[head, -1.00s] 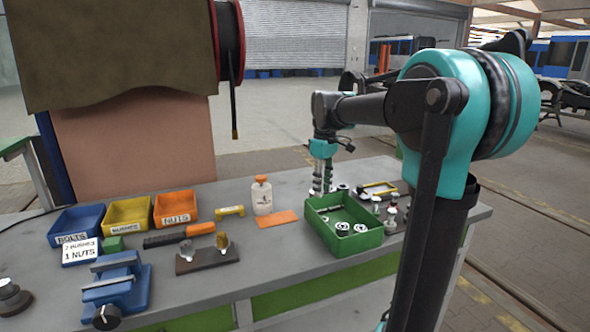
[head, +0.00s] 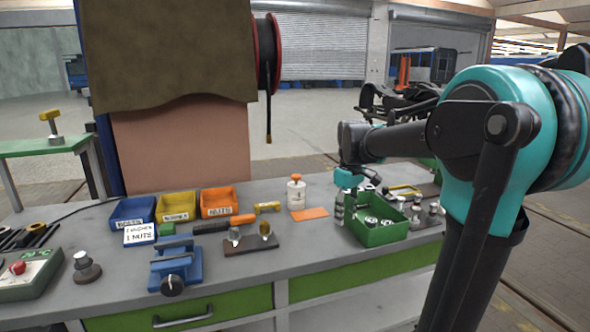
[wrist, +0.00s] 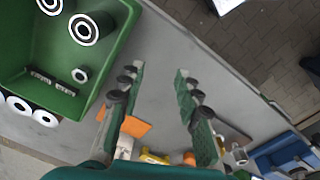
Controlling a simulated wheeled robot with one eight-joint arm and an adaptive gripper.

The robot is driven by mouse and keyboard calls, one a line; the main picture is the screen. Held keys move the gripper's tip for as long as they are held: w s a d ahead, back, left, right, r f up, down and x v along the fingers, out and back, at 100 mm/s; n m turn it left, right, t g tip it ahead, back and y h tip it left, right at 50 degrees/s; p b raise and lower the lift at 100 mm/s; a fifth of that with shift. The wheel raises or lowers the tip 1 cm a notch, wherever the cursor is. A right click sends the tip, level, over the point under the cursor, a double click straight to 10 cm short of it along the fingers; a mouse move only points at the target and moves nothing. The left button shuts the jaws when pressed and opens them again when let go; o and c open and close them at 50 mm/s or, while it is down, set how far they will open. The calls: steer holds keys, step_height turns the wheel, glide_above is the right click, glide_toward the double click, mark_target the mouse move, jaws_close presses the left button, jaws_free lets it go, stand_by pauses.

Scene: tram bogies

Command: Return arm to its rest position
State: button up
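My gripper (wrist: 160,72) is open and empty in the wrist view, its two green fingers apart with the grey bench top below them. In the head view my arm reaches in from the right. My gripper (head: 345,208) hangs there at the left end of the green bin (head: 378,236); whether it touches the bin cannot be told. The green bin also shows at the upper left of the wrist view (wrist: 60,105), beside the fingers, with several ring-shaped parts inside. An orange sheet (wrist: 135,127) shows between the fingers, beyond them.
The grey bench (head: 250,278) carries a blue vise (head: 176,268), blue (head: 133,210), yellow (head: 177,207) and orange (head: 219,202) bins, a white bottle (head: 296,192) and a dark block with fittings (head: 250,245). Metal parts (head: 415,212) stand right of the green bin.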

steer(key=s+d+f+m+t, duration=0.1)
steer(key=s+f+m, duration=0.3)
steer(key=s+f, duration=0.5)
steer(key=s+d+f+m+t, duration=0.2)
steer(key=s+f+m, duration=0.2)
steer(key=s+f, duration=0.6)
steer(key=shift+s+d+f+t, duration=0.2)
steer(key=shift+d+t, duration=0.1)
steer(key=shift+d, duration=0.1)
steer(key=shift+a, duration=0.1)
